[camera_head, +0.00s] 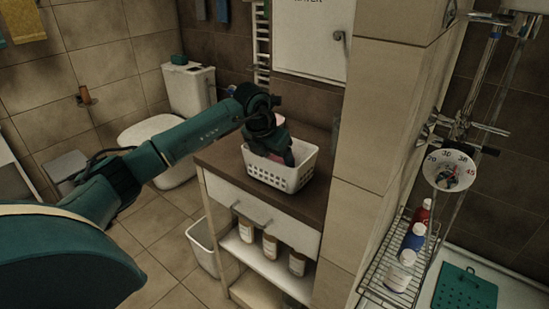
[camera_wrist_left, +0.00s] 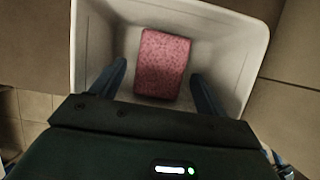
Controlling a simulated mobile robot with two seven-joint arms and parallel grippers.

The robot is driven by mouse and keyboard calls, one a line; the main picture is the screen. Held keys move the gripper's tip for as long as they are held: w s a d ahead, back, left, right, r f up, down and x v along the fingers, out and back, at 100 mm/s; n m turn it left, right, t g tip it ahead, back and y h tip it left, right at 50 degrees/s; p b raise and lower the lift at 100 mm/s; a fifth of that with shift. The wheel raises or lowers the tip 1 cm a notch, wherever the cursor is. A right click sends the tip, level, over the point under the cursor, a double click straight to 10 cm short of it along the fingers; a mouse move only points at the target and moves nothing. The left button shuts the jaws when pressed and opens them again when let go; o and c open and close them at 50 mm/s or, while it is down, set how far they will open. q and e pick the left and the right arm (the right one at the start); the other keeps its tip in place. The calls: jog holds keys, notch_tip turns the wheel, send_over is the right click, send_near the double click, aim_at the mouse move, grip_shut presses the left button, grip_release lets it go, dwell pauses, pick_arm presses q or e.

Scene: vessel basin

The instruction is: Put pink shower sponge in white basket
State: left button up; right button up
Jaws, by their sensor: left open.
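The white basket (camera_head: 282,176) stands on the dark top of a cabinet in the head view. Its rim also frames the left wrist view (camera_wrist_left: 88,40). The pink shower sponge (camera_wrist_left: 163,64) lies inside the basket in the left wrist view. My left gripper (camera_head: 278,156) reaches down into the basket from the left. In the wrist view its two fingers (camera_wrist_left: 158,84) are spread, one on each side of the sponge, with gaps between them and it. In the head view the gripper hides most of the basket's inside. My right gripper is in neither view.
The cabinet top (camera_head: 222,160) has bare room left of the basket. A tiled wall (camera_head: 371,140) rises close at its right. Several bottles (camera_head: 270,246) stand on the shelf below. A wire rack (camera_head: 381,270) with bottles hangs at the right. A toilet (camera_head: 160,140) stands behind my arm.

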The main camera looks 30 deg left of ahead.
pick_arm(q)
jog(key=v, duration=1.1)
jog(key=shift+s+r, duration=0.2)
jog(key=shift+r, duration=0.05)
